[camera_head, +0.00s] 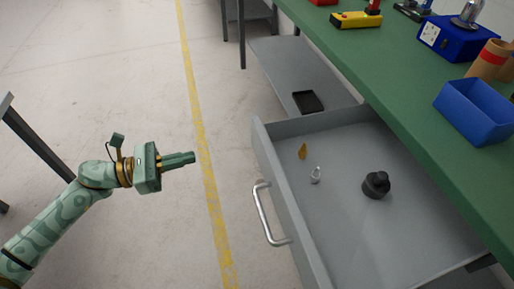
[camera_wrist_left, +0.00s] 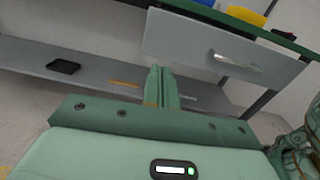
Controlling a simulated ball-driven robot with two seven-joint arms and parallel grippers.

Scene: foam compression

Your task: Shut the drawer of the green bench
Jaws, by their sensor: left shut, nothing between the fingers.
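The green bench (camera_head: 400,90) runs along the right side of the head view. Its grey drawer (camera_head: 340,235) is pulled far out, with a silver bar handle (camera_head: 266,218) on its front. Inside lie a small yellow-brown item (camera_head: 302,152), a small silvery item (camera_head: 315,175) and a black round part (camera_head: 376,185). My left gripper (camera_head: 193,157) is shut and empty, left of the drawer front and apart from it. In the left wrist view the drawer front (camera_wrist_left: 190,45) and handle (camera_wrist_left: 235,62) show beyond my shut fingers (camera_wrist_left: 160,72). My right gripper is out of view.
A blue bin (camera_head: 474,112), a blue device (camera_head: 452,38) and a yellow tool (camera_head: 355,19) stand on the bench top. A black tray (camera_head: 308,101) lies on the lower grey shelf (camera_head: 285,65). Open floor with a yellow line (camera_head: 200,120) lies left of the drawer.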

